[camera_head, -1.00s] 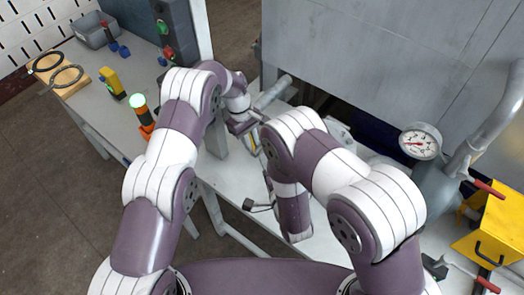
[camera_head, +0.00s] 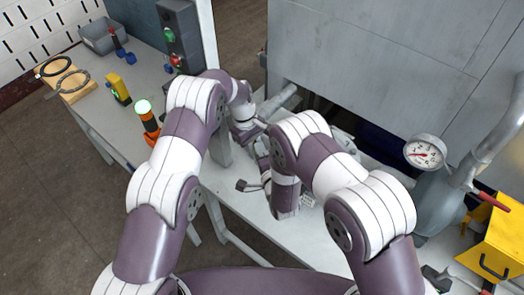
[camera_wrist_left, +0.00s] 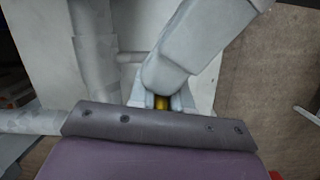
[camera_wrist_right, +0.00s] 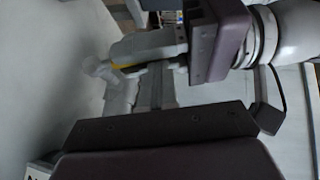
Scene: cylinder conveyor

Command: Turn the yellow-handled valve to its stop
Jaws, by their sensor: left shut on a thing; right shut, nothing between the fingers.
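The valve's yellow handle (camera_wrist_left: 162,102) shows as a small yellow piece between the fingers of my left gripper (camera_wrist_left: 161,98) in the left wrist view. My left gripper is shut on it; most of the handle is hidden. A sliver of yellow also shows beside the left fingers in the right wrist view (camera_wrist_right: 121,66). My right gripper (camera_wrist_right: 156,84) is shut and empty, close to the left fingers and the valve. In the head view the right gripper (camera_head: 262,160) is small and partly covered by my right arm. The valve's body and stop cannot be made out.
A pressure gauge (camera_head: 425,152) and a grey pipe (camera_head: 497,130) stand at the right, by a yellow box (camera_head: 497,245). A large grey cabinet (camera_head: 390,60) closes off the back. A black plug (camera_head: 242,185) lies near the front edge.

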